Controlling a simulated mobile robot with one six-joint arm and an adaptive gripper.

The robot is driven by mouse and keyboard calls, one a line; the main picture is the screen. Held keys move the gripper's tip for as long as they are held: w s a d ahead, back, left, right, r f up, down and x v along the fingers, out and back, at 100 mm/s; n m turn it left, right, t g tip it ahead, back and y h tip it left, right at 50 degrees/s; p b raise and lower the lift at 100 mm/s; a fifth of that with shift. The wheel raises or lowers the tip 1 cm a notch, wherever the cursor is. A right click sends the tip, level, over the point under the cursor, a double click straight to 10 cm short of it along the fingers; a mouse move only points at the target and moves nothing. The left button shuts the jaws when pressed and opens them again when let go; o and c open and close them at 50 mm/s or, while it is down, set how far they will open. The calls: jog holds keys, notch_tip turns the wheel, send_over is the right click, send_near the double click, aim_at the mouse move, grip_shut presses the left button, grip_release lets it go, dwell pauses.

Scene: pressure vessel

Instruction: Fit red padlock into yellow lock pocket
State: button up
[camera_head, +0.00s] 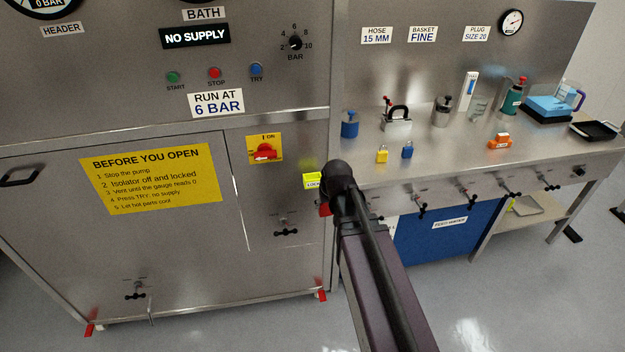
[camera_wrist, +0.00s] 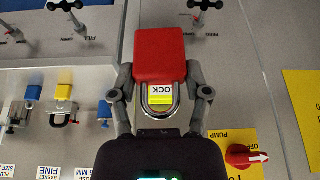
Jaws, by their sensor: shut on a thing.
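The red padlock (camera_wrist: 160,52) is between the fingers of my gripper (camera_wrist: 160,76), which is shut on its body. Its grey shackle points toward the bottom of the wrist view. The yellow lock pocket (camera_wrist: 168,91) shows through the shackle loop, with its LOCK label partly covered. I cannot tell whether padlock and pocket touch. In the head view, the yellow pocket (camera_head: 312,180) is on the cabinet front, just left of my wrist. Only a red bit of the padlock (camera_head: 324,209) shows below it. My wrist hides the fingers there.
The red isolator switch (camera_head: 265,151) on its yellow plate is left of the pocket. A valve handle (camera_head: 286,232) sits lower on the cabinet. The bench (camera_head: 460,150) at right carries yellow and blue padlocks and bottles. Several valves line its front edge.

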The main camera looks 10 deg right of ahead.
jog(key=d+r+p, duration=0.3)
jog(key=r+p, duration=0.1)
jog(key=r, duration=0.1)
jog(key=shift+w+d+m, duration=0.15)
jog(key=shift+d+m, duration=0.1)
jog(key=shift+m, duration=0.15)
jog(key=b, duration=0.1)
send_near(312, 177)
jog(key=shift+x, duration=1.05)
jog(key=shift+w, duration=0.2)
jog(key=shift+w+a, duration=0.15)
jog(key=shift+w, duration=0.4)
jog(key=shift+w+f+b, duration=0.1)
jog(key=shift+f+b, duration=0.2)
jog(key=shift+b, duration=0.25)
jog(key=shift+f+b, duration=1.45)
jog(key=shift+f, duration=0.15)
